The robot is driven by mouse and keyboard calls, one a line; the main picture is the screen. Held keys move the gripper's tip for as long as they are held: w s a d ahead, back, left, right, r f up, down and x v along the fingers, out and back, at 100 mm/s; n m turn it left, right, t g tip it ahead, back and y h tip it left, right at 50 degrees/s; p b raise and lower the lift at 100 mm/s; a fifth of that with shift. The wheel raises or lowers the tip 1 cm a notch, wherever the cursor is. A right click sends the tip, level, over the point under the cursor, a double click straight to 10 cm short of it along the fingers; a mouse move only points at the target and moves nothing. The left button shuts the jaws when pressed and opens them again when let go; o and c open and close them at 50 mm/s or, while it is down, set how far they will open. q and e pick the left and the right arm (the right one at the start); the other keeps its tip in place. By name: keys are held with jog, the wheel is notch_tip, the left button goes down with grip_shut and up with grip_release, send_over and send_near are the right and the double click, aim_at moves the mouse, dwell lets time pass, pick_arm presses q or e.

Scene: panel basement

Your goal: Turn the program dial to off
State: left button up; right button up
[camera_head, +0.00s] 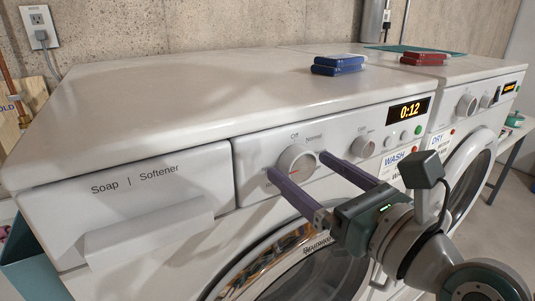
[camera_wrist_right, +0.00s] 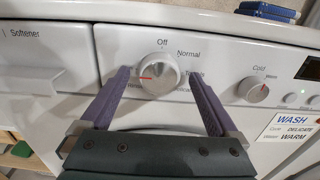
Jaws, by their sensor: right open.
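The program dial (camera_head: 296,163) is a round pale knob on the washer's front panel, with "Off" printed above it and "Normal" at its upper right. It also shows in the right wrist view (camera_wrist_right: 160,73), where its red mark points left, toward a label partly hidden by a finger. My right gripper (camera_head: 296,165) is open, with its two purple fingers reaching toward the panel. In the right wrist view the fingers (camera_wrist_right: 160,80) stand to the left and right of the dial, with gaps to it. I cannot tell how deep they reach. My left gripper is not in view.
A smaller temperature dial (camera_head: 362,147) sits to the right, near the display (camera_head: 408,111) reading 0:12. The soap drawer (camera_head: 137,195) is at the left. A dryer (camera_head: 470,110) stands to the right.

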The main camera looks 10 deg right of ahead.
jog(key=shift+c, duration=1.2)
jog(key=c, duration=1.1)
jog(key=shift+c, duration=0.2)
